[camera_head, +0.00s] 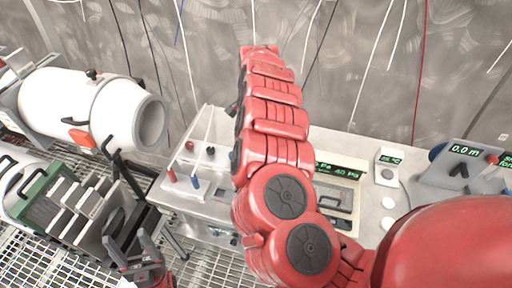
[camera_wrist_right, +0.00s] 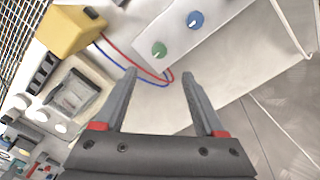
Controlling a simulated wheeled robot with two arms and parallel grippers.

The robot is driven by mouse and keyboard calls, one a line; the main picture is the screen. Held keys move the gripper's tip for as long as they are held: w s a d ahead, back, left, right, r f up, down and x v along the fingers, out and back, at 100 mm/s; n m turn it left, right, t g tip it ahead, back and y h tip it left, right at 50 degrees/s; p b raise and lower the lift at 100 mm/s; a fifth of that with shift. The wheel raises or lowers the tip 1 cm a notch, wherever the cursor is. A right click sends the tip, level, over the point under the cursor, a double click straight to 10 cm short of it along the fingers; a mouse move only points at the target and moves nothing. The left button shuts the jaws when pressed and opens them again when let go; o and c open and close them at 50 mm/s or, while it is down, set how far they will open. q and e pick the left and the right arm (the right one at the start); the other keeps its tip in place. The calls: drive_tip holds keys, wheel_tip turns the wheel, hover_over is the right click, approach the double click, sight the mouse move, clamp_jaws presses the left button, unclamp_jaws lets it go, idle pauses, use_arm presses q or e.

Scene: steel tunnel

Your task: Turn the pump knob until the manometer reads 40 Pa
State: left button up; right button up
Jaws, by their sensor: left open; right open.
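A display panel (camera_head: 338,170) with green digits stands behind my red arm in the head view. One line ends in "Pa" and another reads "40 Pa"; the arm hides the rest. In the right wrist view a white panel (camera_wrist_right: 178,36) carries a green knob (camera_wrist_right: 160,49) and a blue knob (camera_wrist_right: 196,19). I cannot tell which is the pump knob. My right gripper (camera_wrist_right: 160,75) is open and empty, its fingers apart from the knobs and pointing towards the panel. My left gripper (camera_head: 140,253) is open and empty at the lower left, away from the displays.
A yellow box (camera_wrist_right: 75,32) with red and blue wires lies left of the knob panel. A white cylinder (camera_head: 100,108) and a green-framed rack (camera_head: 45,195) stand at the left. A "0.0 m" display (camera_head: 466,151) is at the right. Cables hang along the wall.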

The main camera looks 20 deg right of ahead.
drive_tip(key=shift+r+b, duration=0.4)
drive_tip(key=shift+r, duration=2.05)
